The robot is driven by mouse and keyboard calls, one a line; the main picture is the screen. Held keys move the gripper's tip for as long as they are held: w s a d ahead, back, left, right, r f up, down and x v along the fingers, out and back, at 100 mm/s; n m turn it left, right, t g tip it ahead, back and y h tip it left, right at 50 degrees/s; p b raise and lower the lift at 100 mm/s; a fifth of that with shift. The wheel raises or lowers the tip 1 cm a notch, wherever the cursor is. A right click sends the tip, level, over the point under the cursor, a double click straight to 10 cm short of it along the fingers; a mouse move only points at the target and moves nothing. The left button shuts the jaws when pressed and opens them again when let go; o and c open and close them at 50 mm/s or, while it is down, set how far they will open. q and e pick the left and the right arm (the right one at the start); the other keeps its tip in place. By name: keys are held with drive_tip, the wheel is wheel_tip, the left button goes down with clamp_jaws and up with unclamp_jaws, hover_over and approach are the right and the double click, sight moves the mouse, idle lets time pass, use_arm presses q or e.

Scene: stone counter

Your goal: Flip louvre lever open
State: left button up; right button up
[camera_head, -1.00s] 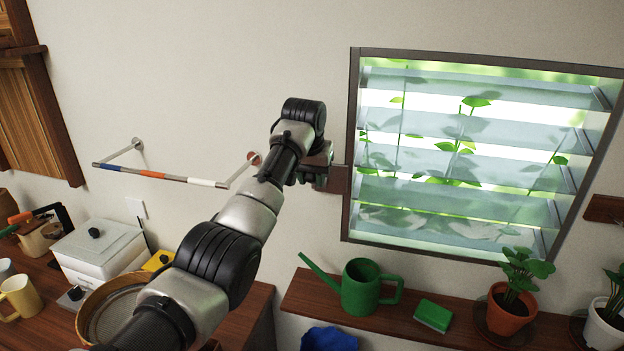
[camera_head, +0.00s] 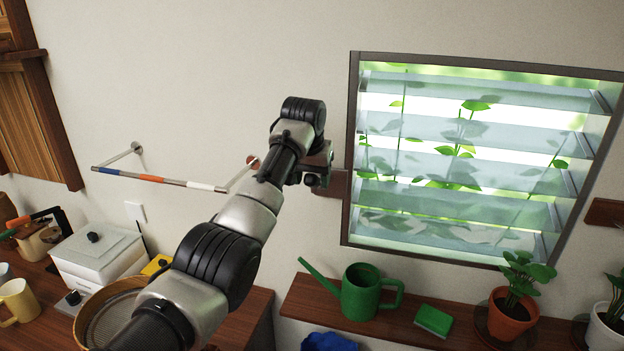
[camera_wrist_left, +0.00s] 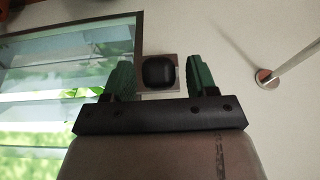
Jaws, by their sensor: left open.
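The louvre window (camera_head: 352,150) is on the wall at the right in the head view. Its glass slats (camera_head: 470,165) are tilted with bright gaps between them. It also shows at the left of the left wrist view (camera_wrist_left: 70,45). The lever's dark knob (camera_wrist_left: 158,72) sits on a small plate beside the frame, between the two green fingers of my left gripper (camera_wrist_left: 159,78). The fingers are open, with a visible gap on each side of the knob. In the head view my left gripper (camera_head: 318,165) is at the window's left edge and hides much of the lever. My right gripper is out of view.
A rail with coloured bands (camera_head: 165,181) is on the wall to the left. Below the window, a wooden shelf (camera_head: 385,322) holds a green watering can (camera_head: 360,293), a green block (camera_head: 433,320) and potted plants (camera_head: 512,305). The wall above is clear.

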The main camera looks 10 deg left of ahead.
use_arm(q)
drive_tip(key=b+v, duration=0.3)
drive_tip(key=v, duration=0.7)
drive_tip(key=shift+b, duration=0.35)
